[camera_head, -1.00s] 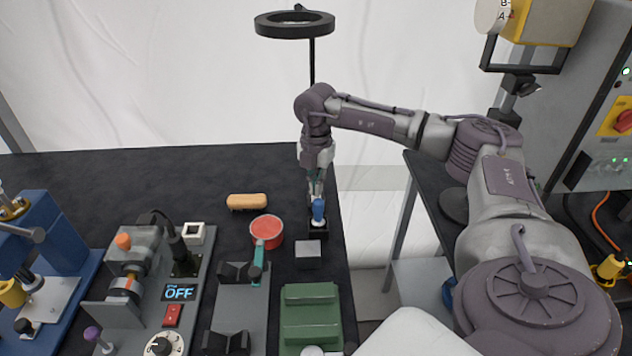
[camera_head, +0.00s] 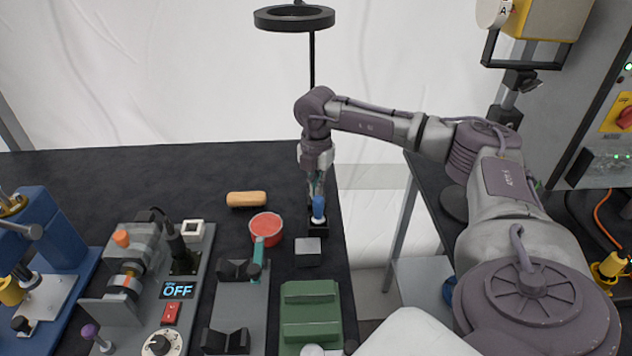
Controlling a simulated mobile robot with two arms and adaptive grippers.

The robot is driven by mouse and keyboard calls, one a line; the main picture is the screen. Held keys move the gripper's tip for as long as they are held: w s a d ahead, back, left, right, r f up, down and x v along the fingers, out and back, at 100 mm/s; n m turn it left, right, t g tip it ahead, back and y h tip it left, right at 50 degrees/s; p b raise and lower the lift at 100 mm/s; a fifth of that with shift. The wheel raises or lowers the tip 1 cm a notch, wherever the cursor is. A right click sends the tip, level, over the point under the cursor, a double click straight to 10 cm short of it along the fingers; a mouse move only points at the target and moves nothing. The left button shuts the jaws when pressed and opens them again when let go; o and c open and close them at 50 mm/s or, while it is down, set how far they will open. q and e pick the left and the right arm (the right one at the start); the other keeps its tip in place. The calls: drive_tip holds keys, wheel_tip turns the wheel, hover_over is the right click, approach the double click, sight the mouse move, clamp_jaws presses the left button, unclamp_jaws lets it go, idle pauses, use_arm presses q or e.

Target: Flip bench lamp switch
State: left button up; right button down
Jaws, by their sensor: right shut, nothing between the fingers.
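The bench lamp (camera_head: 294,19) has a black ring head on a thin black pole at the back right of the dark bench. A blue switch lever (camera_head: 318,207) stands upright on a black base (camera_head: 319,231) at the bench's right side, below the pole. My right gripper (camera_head: 316,192) points down, shut and empty, with its fingertips at the top of the blue lever. I cannot tell whether they touch it. My left gripper is not in view.
A red round tin (camera_head: 265,227), a tan roll (camera_head: 246,199) and a small black block (camera_head: 308,246) are close by on the bench (camera_head: 130,179). A panel reading OFF (camera_head: 177,290) and a green tray (camera_head: 310,312) are nearer. The back left is clear.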

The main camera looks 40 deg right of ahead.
drive_tip(key=shift+f, duration=0.3)
drive_tip(key=shift+s+r, duration=0.1)
drive_tip(key=shift+r+p, duration=0.75)
drive_tip(key=shift+r, duration=0.1)
wheel_tip(320, 180, up, 5)
drive_tip(key=p, duration=0.4)
drive_tip(key=shift+r, duration=0.1)
